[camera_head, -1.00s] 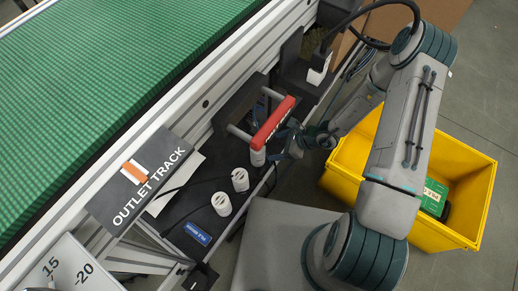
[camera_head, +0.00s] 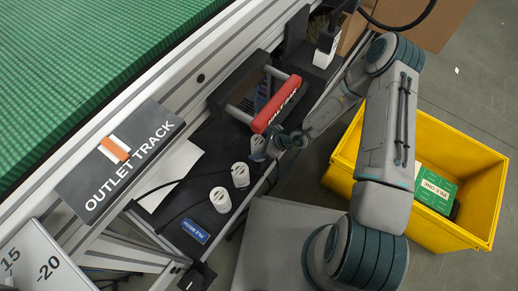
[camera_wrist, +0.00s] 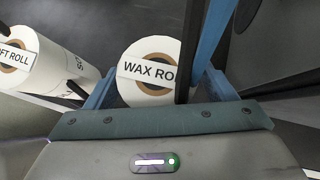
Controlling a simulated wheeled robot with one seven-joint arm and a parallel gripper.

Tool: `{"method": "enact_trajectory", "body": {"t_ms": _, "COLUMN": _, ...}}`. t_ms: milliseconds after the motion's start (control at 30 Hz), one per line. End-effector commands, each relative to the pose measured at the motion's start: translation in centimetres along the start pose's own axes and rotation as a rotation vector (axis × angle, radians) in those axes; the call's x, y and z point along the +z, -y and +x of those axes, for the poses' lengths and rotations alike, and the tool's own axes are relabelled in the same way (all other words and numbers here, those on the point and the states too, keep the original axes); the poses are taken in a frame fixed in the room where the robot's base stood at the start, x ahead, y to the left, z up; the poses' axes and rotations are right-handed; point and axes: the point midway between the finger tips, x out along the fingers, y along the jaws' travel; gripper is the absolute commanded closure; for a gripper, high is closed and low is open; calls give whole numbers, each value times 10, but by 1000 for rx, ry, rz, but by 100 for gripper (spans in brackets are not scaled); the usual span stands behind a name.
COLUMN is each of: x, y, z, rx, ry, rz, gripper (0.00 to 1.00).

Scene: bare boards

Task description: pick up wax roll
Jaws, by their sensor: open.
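The wax roll (camera_wrist: 148,62) is a white cylinder with a brown core and the label "WAX RO…", the rest cut off by a dark finger part. In the wrist view it lies between the blue fingers of my open gripper (camera_wrist: 160,75). Whether they touch it I cannot tell. In the head view, my gripper (camera_head: 270,143) is at the end white roll (camera_head: 257,150), close to the red bar. That roll is partly hidden by the gripper.
A roll marked "…FT ROLL" (camera_wrist: 45,62) stands left of the wax roll. Two more white rolls (camera_head: 240,175) (camera_head: 220,199) stand on the dark shelf. A red-handled bar (camera_head: 277,103) is just behind. A yellow bin (camera_head: 455,235) holding a green box (camera_head: 434,188) is at right.

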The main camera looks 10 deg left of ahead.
Motion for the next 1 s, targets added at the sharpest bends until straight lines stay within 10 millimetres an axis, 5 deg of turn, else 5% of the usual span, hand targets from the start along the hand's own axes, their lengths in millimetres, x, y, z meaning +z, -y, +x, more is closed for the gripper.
{"method": "enact_trajectory", "body": {"t_ms": 100, "x": 0, "y": 0, "z": -1, "rx": 0, "ry": 0, "rz": 0, "gripper": 23}}
{"method": "enact_trajectory", "body": {"t_ms": 300, "x": 0, "y": 0, "z": -1, "rx": 0, "ry": 0, "rz": 0, "gripper": 78}}
{"method": "enact_trajectory", "body": {"t_ms": 667, "x": 3, "y": 0, "z": -3, "rx": 0, "ry": 1, "rz": -1, "gripper": 78}}
{"method": "enact_trajectory", "body": {"t_ms": 1000, "x": 28, "y": 0, "z": -28, "rx": 0, "ry": 1, "rz": -4, "gripper": 78}}
